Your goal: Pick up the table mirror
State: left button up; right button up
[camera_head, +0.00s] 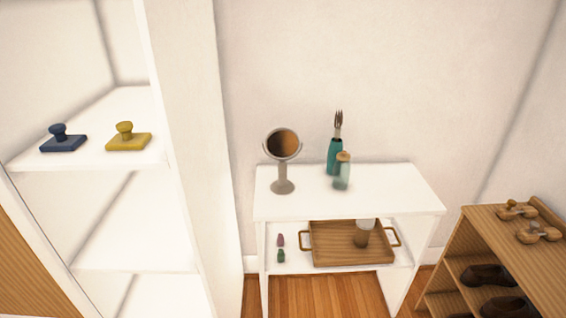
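The table mirror (283,145) stands upright on the left part of the white table's top (390,190). It has a round brownish glass in a grey frame, on a grey stem with a small round base. It stands apart from the other things on the table. Neither of my grippers shows in the head view.
A teal holder (334,157) with a fork-like top and a pale bottle (342,172) stand right of the mirror. A wooden tray (318,257) sits on the lower shelf. A white shelf unit (185,150) rises at left; a wooden shoe rack (490,225) stands at right.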

aim_at(282, 186)
jog(key=u, duration=0.55)
jog(key=i+l+u, duration=0.3)
jog(key=l+u, duration=0.35)
jog(key=i+l+u, duration=0.15)
jog(key=u, duration=0.15)
jog(key=l, duration=0.1)
